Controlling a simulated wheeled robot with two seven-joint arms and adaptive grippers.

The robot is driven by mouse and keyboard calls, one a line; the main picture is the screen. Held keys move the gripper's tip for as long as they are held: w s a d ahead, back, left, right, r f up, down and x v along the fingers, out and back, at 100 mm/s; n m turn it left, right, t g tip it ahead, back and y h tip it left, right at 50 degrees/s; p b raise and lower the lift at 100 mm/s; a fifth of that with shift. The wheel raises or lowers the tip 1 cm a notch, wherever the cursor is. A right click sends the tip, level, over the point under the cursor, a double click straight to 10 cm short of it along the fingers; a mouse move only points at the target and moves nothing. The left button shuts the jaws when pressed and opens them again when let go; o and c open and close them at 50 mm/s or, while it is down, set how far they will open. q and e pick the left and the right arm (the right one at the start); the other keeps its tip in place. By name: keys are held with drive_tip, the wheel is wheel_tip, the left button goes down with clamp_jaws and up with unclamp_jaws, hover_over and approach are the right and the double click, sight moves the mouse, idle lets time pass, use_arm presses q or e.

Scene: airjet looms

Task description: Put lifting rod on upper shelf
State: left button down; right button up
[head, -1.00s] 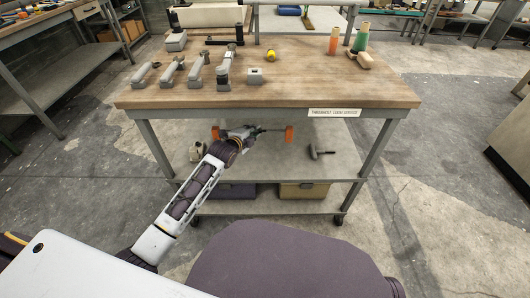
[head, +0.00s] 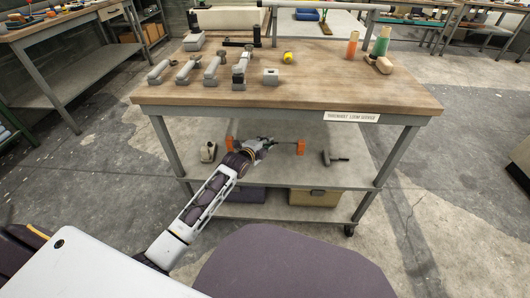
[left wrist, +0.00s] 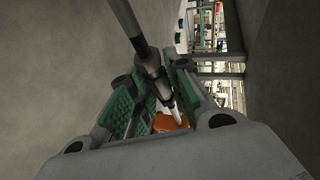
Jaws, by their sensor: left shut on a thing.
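My left gripper (head: 262,144) is below the front edge of the workbench's wooden top, level with the gap above the upper shelf (head: 292,172). It is shut on the lifting rod (head: 285,145), a thin rod with an orange piece at each end, held roughly level and running left to right. In the left wrist view the rod (left wrist: 152,65) passes between the green-padded fingers (left wrist: 155,95), with an orange end (left wrist: 170,123) beyond them. I cannot tell whether the rod touches the shelf. My right gripper is not in view.
A lower shelf holds a yellowish box (head: 314,198). Grey parts (head: 210,67) and spools (head: 382,42) stand on the wooden top (head: 310,85).

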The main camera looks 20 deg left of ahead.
use_arm(q)
drive_tip(key=shift+f+b, duration=0.4)
drive_tip(key=shift+f, duration=0.25)
wheel_tip(320, 180, down, 3)
drive_tip(key=shift+r+b, duration=0.2)
drive_tip(key=shift+b, duration=0.4)
drive_tip(key=shift+f, duration=0.45)
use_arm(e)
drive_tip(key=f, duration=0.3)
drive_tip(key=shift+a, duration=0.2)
use_arm(q)
drive_tip(key=shift+f, duration=0.1)
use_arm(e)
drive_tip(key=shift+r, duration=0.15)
use_arm(q)
drive_tip(key=c, duration=1.3)
unclamp_jaws()
drive_tip(key=shift+f, duration=0.1)
drive_tip(key=shift+c, duration=0.2)
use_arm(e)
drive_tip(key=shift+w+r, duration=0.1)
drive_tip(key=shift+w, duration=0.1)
